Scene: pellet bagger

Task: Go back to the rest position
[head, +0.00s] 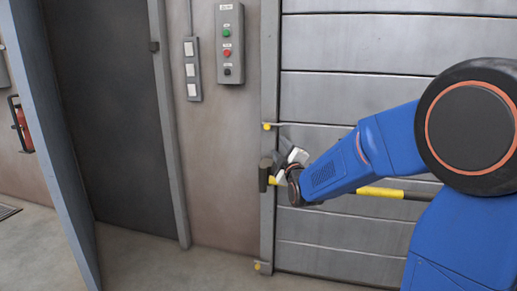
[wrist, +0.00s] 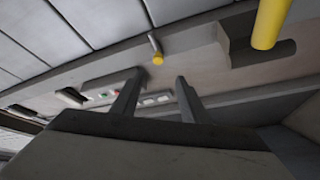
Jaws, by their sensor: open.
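My gripper (wrist: 154,97) shows in the wrist view with its two dark fingers spread apart and nothing between them. In the head view my blue arm reaches in from the right, and my gripper (head: 290,158) is at the left edge of the panelled shutter door, close to the yellow and black bar. The yellow bar (head: 380,192) runs across the shutter and is partly hidden behind my arm. Its yellow end also shows at the top right of the wrist view (wrist: 269,24).
A grey control box (head: 229,45) with green, red and black buttons hangs on the wall, beside a switch strip (head: 192,70). A dark bracket (head: 264,175) and small yellow-tipped pegs (head: 267,126) sit on the door frame. A dark door (head: 110,110) stands left; floor below is clear.

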